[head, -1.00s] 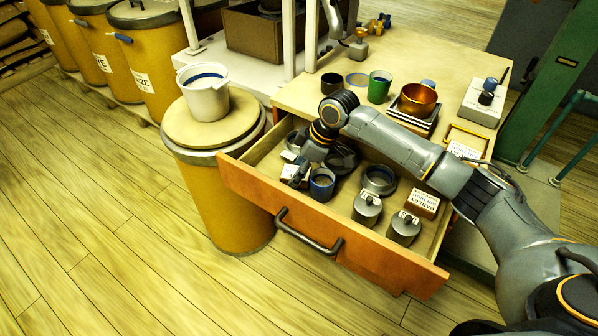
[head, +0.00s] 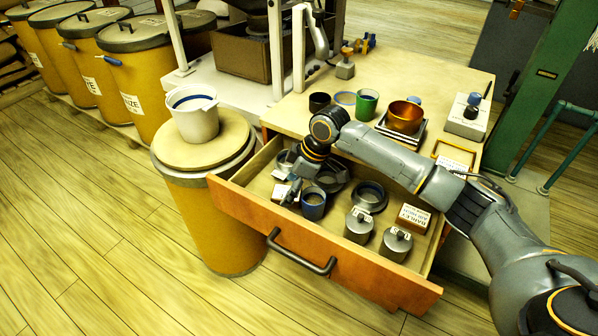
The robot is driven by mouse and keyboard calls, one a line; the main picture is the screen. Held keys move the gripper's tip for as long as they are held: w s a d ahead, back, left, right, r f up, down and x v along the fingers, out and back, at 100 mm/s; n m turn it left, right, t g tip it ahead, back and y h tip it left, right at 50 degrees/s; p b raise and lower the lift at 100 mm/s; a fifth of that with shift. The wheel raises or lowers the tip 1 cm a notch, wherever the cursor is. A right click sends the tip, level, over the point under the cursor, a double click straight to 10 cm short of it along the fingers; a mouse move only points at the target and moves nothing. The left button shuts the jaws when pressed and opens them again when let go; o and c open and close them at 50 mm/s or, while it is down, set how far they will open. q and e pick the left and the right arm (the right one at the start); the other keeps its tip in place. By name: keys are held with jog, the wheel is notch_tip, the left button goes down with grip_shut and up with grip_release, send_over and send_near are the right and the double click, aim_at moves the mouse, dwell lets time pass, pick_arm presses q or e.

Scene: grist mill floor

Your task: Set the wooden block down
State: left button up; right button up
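My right arm comes in from the right and reaches down into the open drawer, with my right gripper (head: 289,191) low at the drawer's left end. A small block with a white label (head: 280,191) shows right beside the fingers, partly hidden by them. I cannot tell whether the fingers are closed on it or only next to it. Another wooden block, with a barley label (head: 413,217), lies in the drawer's right part, away from the gripper. My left gripper is not in view.
The drawer (head: 330,262) also holds a blue-rimmed cup (head: 313,204), a dark ring-shaped dish (head: 369,196) and two lidded metal canisters (head: 359,226). A white bucket (head: 194,115) stands on a yellow drum at left. The tabletop above carries a green cup (head: 367,104) and a copper bowl (head: 404,117).

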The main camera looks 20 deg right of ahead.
pick_arm(q)
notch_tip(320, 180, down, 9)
jog(key=p, duration=0.2)
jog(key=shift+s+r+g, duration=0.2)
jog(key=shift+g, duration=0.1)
pick_arm(e)
jog(key=v, duration=1.1)
jog(key=shift+f, duration=0.1)
